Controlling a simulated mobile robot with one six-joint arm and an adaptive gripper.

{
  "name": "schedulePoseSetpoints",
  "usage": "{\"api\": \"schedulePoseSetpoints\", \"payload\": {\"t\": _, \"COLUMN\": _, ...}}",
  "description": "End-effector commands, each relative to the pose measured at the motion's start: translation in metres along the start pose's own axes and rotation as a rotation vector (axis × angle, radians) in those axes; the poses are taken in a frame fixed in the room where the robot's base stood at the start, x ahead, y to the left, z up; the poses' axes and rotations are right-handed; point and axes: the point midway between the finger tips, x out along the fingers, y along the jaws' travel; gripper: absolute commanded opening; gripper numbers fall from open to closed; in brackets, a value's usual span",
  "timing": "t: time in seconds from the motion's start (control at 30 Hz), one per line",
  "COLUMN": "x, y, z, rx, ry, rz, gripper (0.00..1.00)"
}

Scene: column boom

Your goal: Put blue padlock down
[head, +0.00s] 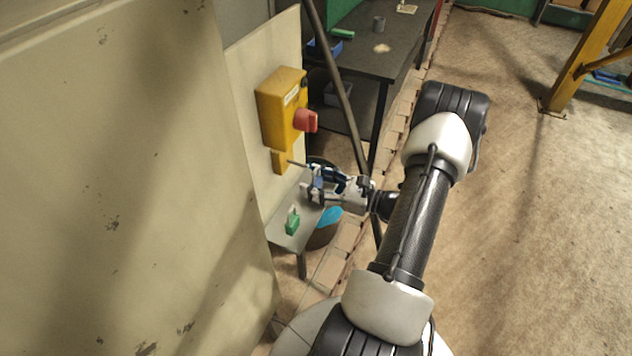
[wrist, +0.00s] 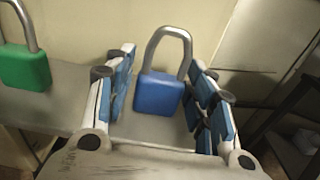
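The blue padlock (wrist: 158,94) has a grey shackle pointing up and leans slightly. In the wrist view it is between the two fingers of my gripper (wrist: 165,98), with narrow gaps visible at both sides. My gripper is open around it. The padlock appears to rest on the small grey shelf (wrist: 62,102), though its contact at the base is hard to tell. In the head view my gripper (head: 318,184) is over the shelf (head: 283,240), below the yellow switch box, and the blue padlock is not clearly distinguishable from the blue finger pads.
A green padlock (head: 292,222) stands on the shelf, left of the blue one in the wrist view (wrist: 25,66). The yellow switch box (head: 272,112) with a red handle (head: 306,120) is on the panel above. A dark bin (head: 322,238) and a diagonal pole (head: 338,80) are close by.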

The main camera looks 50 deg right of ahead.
Motion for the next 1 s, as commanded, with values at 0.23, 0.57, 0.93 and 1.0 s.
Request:
{"api": "schedulePoseSetpoints", "payload": {"t": 0.23, "x": 0.0, "y": 0.0, "z": 0.0, "rx": 0.0, "ry": 0.0, "rz": 0.0, "gripper": 0.57}}
{"api": "schedulePoseSetpoints", "payload": {"t": 0.57, "x": -0.018, "y": -0.001, "z": 0.005, "rx": 0.001, "ry": 0.0, "rz": -0.005, "gripper": 0.57}}
{"api": "schedulePoseSetpoints", "payload": {"t": 0.93, "x": -0.095, "y": -0.001, "z": 0.005, "rx": 0.001, "ry": -0.001, "rz": -0.005, "gripper": 0.57}}
{"api": "schedulePoseSetpoints", "payload": {"t": 1.0, "x": -0.105, "y": -0.001, "z": 0.005, "rx": -0.001, "ry": 0.0, "rz": -0.004, "gripper": 0.57}}
